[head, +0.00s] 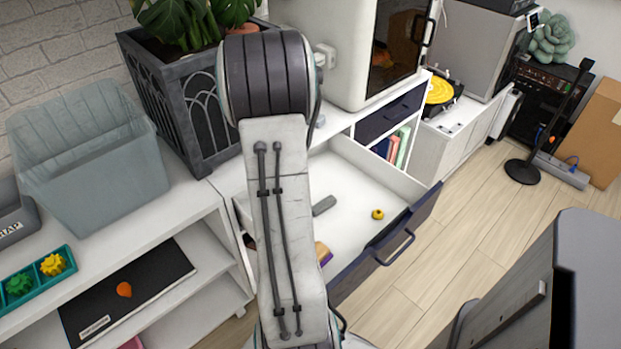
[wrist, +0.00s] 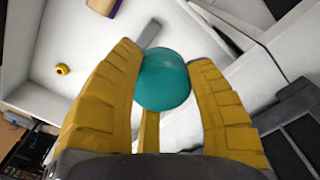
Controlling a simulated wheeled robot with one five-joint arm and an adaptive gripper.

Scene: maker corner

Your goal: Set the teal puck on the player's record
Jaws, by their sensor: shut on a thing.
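The teal puck (wrist: 163,80) is between the yellow fingers of my gripper (wrist: 166,68) in the wrist view. The gripper is shut on it. It is held over the open white drawer, as far as the wrist view shows. In the head view my own arm hides both the gripper and the puck. The record player (head: 455,100) stands on the white low cabinet at the upper right of the head view. A yellow record (head: 439,91) lies on it, apart from my gripper.
The open drawer (head: 345,165) holds a small yellow ring (head: 377,214), a grey bar (head: 324,205) and a purple-and-yellow block (head: 323,253). A planter (head: 175,110) and a translucent bin (head: 90,165) stand left. A white cabinet with a dark door (head: 355,50) stands before the player.

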